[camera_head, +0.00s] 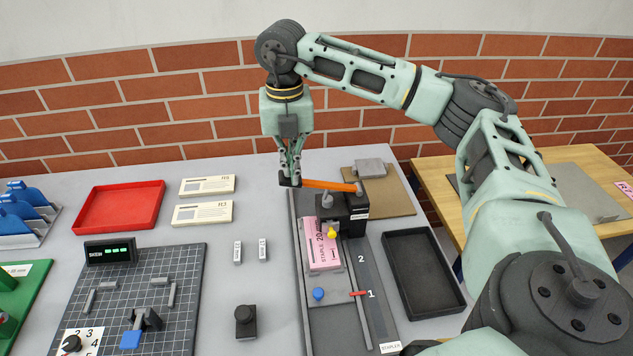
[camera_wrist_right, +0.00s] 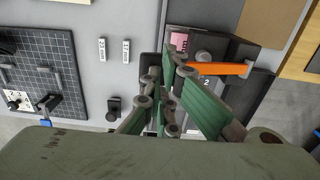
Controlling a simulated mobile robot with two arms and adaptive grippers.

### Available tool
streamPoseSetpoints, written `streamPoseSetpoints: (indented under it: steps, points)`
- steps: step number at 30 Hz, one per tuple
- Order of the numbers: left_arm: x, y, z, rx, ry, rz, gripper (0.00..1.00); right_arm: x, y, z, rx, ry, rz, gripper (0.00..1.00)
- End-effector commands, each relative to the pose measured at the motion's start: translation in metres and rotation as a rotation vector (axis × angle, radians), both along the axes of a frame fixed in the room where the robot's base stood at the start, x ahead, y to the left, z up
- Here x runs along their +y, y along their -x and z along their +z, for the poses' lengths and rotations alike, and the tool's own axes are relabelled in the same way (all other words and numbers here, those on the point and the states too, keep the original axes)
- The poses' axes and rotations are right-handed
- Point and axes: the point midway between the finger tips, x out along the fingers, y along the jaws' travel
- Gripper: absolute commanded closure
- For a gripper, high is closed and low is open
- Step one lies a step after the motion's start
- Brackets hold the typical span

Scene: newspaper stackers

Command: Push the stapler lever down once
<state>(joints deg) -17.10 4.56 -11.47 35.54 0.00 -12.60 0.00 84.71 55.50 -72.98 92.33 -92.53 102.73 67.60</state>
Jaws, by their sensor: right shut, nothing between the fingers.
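The stapler (camera_head: 352,212) is a black block on a long grey base labelled STAPLER, right of centre in the head view. Its orange lever (camera_head: 328,185) sticks out to the left, nearly level. A pink paper stack (camera_head: 322,248) lies in front of the block. My right gripper (camera_head: 290,178) points down, shut and empty, at the lever's left end. I cannot tell whether it touches the lever. In the right wrist view, the fingertips (camera_wrist_right: 175,60) are left of the orange lever (camera_wrist_right: 218,69), and the fingers cover part of the base. My left gripper is not in view.
An empty black tray (camera_head: 389,242) stands right of the stapler. A blue knob (camera_head: 318,294) and red pointer (camera_head: 358,293) sit on the base. A dark gridded mat (camera_head: 185,280), a red tray (camera_head: 83,222) and labelled cards lie left. A brown board (camera_head: 395,195) lies behind.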

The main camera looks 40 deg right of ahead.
Motion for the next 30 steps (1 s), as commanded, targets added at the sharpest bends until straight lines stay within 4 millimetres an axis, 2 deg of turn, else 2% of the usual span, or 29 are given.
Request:
streamPoseSetpoints:
  steps: [30]
  points:
    - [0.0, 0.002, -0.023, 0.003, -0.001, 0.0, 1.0, -0.001, 0.001, -0.033, 0.002, 0.002, -0.001, 1.0]
